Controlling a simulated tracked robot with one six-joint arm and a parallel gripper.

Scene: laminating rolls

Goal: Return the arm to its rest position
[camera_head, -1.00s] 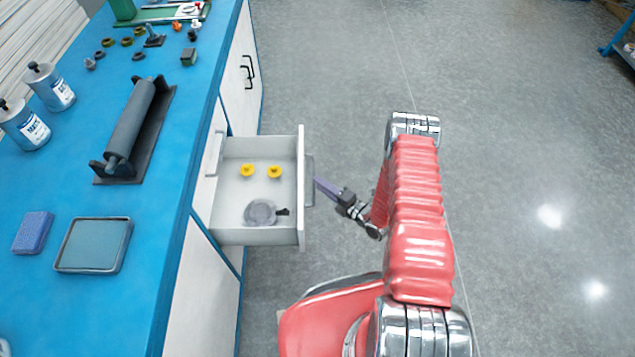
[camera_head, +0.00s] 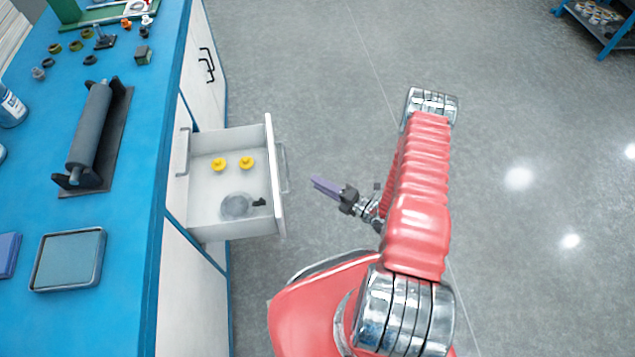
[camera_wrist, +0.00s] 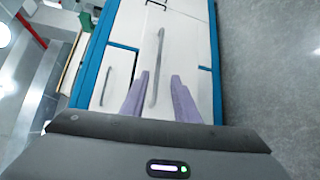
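My gripper (camera_head: 326,187) is at the end of my red arm, over the floor to the right of the open drawer (camera_head: 275,185). It is apart from the drawer, with a clear gap to the drawer handle. In the wrist view its two purple fingers (camera_wrist: 160,98) stand apart with nothing between them. The white drawer front and its long handle (camera_wrist: 157,65) show beyond the fingers there.
The drawer holds two yellow pieces (camera_head: 233,163) and a grey round item (camera_head: 237,206). The blue workbench (camera_head: 140,215) at left carries a grey roller (camera_head: 91,128), a tray (camera_head: 68,260) and several small parts. Open grey floor (camera_head: 500,110) lies to the right.

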